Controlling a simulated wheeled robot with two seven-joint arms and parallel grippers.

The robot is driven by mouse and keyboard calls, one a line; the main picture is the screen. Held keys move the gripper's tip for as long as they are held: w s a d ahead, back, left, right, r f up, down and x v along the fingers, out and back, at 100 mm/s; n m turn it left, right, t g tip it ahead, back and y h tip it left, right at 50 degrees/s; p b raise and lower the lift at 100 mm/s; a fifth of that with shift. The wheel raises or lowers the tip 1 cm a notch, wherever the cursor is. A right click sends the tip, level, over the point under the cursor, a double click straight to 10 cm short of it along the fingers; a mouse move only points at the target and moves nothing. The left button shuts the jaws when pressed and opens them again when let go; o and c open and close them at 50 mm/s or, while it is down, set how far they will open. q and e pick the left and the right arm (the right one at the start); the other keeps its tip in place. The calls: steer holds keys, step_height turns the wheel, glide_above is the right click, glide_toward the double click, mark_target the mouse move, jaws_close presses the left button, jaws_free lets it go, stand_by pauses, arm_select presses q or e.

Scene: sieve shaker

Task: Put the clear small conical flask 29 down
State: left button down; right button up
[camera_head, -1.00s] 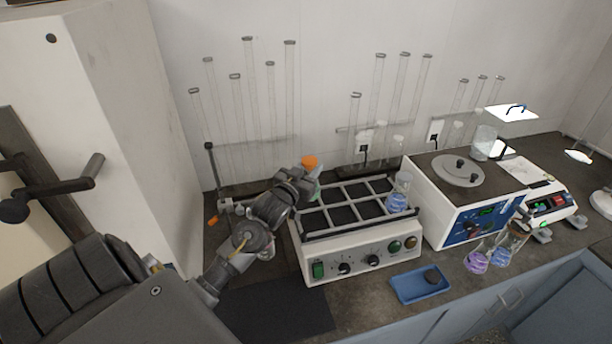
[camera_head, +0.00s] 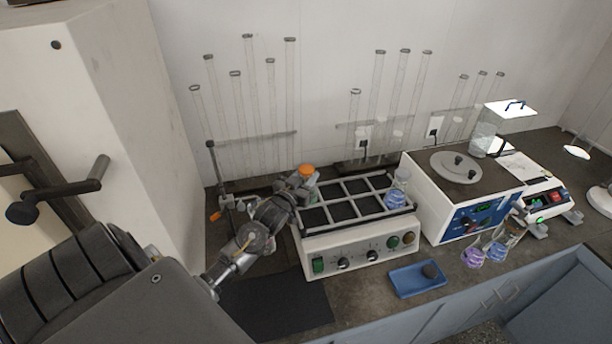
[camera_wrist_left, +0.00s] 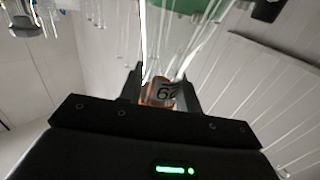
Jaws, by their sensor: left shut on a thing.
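My left gripper (camera_head: 302,180) is shut on the clear small conical flask 29, over the back left corner of the shaker's rack. An orange top (camera_head: 306,169) shows above the fingers in the head view; little of the clear body shows. In the left wrist view the flask (camera_wrist_left: 160,91) sits between the two fingers (camera_wrist_left: 158,88), with a label and dark digits facing the camera. Whether its base touches the rack is hidden. My right gripper is not in view.
The shaker (camera_head: 358,251) has a rack of square openings, mostly empty; a flask with blue liquid (camera_head: 396,197) stands at its right end. A blue tray (camera_head: 415,281) lies in front. A white-and-blue device (camera_head: 468,205) stands to the right. Tall glass tubes stand behind, near a clamp stand (camera_head: 215,170).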

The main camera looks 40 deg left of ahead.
arm_select(q)
steer(key=c, duration=1)
jaws_free()
steer(key=shift+f, duration=0.1)
steer(key=shift+o, duration=0.2)
steer(key=shift+s, duration=0.15)
steer(key=s+d+b, duration=0.2)
steer(key=s+b, duration=0.1)
steer(key=s, duration=0.8)
steer(key=shift+s, duration=0.3)
steer(key=shift+d, duration=0.1)
